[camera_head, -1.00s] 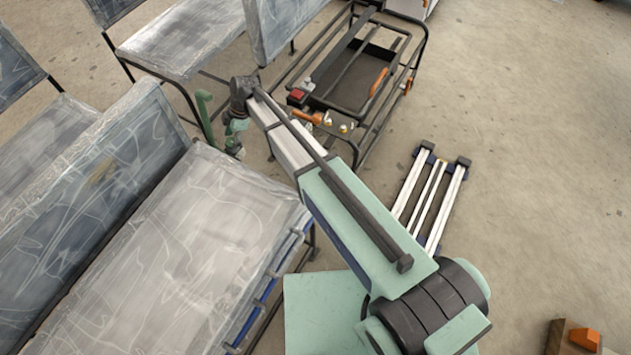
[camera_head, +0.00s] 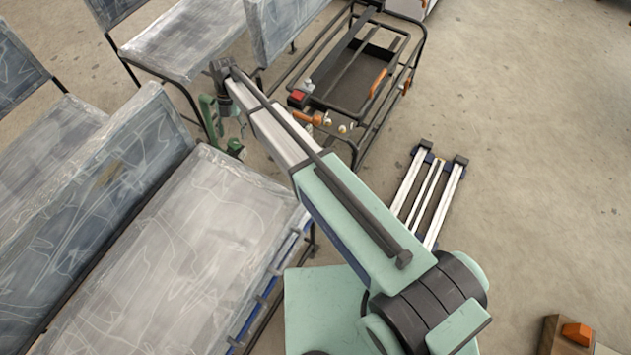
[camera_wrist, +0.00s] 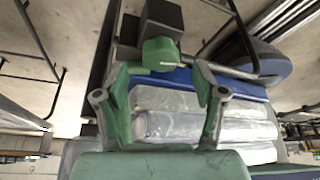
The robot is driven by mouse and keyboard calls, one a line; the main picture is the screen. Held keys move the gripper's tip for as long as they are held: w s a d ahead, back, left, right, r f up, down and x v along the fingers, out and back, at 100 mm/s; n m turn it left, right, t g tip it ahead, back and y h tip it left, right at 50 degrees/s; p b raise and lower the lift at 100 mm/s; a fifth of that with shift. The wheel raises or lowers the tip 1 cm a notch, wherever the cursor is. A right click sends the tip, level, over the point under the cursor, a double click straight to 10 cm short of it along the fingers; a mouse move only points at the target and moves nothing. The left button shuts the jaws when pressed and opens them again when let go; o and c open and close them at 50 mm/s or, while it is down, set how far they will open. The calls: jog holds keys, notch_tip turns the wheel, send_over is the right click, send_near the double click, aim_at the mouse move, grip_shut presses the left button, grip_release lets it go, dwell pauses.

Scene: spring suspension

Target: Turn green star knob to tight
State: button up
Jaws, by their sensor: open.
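The green star knob (camera_wrist: 160,54) shows in the wrist view, at the upper middle, against a dark grey block (camera_wrist: 163,15). My gripper (camera_wrist: 161,78) is open, with one green finger on each side of the picture. The knob lies beyond the gap between the fingertips, roughly centred on it.
A blue part with clear, glossy panels (camera_wrist: 205,115) lies behind the fingers in the wrist view, and a dark curved bar runs beside the knob. In the head view, grey benches (camera_head: 150,245) stand left, a black-framed cart (camera_head: 345,80) stands beyond my arm, and open floor lies right.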

jog(key=v, duration=1.5)
jog(key=s+d+f+m+p, duration=0.1)
jog(key=s+d+f+m, duration=1)
jog(key=d+m, duration=0.2)
jog(key=s+d+f+m+h+p, duration=0.1)
jog(key=s+d+f+m+p, duration=0.1)
jog(key=s+d+f+m, duration=0.9)
jog(key=d+f+m, duration=0.1)
jog(key=d+m, duration=0.1)
jog(key=shift+f+m+t, duration=0.3)
jog(key=shift+t, duration=0.1)
jog(key=shift+d, duration=0.1)
